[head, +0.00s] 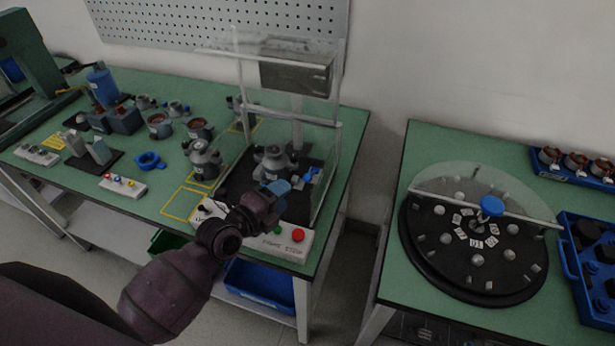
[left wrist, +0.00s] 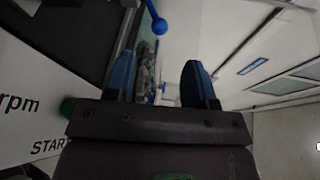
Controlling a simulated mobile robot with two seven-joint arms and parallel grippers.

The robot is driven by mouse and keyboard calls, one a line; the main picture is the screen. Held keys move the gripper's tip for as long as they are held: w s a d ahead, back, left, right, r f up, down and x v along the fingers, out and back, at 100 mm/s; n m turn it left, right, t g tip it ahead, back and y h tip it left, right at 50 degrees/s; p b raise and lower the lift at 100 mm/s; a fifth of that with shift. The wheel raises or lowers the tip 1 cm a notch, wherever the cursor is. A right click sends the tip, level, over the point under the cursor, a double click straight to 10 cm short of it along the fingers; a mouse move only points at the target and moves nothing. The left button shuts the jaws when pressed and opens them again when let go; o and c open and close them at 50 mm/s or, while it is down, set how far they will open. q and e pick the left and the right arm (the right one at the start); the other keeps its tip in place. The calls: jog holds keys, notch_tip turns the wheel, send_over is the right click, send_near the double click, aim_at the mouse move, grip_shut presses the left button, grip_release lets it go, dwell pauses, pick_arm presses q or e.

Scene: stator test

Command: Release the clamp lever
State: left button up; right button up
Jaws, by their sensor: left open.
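The clamp lever has a blue handle (head: 312,175) and stands at the right side of the test fixture, beside a grey motor-like part (head: 272,163). In the left wrist view a blue ball-ended lever (left wrist: 159,24) shows beyond the fingers, near the top. My left gripper (head: 279,187) reaches in at the front of the fixture, just left of and nearer than the lever. In the wrist view its two blue fingers (left wrist: 160,78) are spread with nothing between them. The lever is apart from the fingers. My right gripper is not in view.
A clear guard (head: 290,85) is raised above the fixture. A control box with a red stop button (head: 298,235) sits at the front edge. Several motor parts stand on the green bench to the left. A round black turntable (head: 430,255) is on the right table, across a gap.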

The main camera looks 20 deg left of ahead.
aim_at(304, 180)
pick_arm(q)
jog(key=x, duration=0.9)
jog(key=shift+w+d+f, duration=0.15)
jog(key=shift+w+d, duration=0.05)
jog(key=shift+w, duration=0.15)
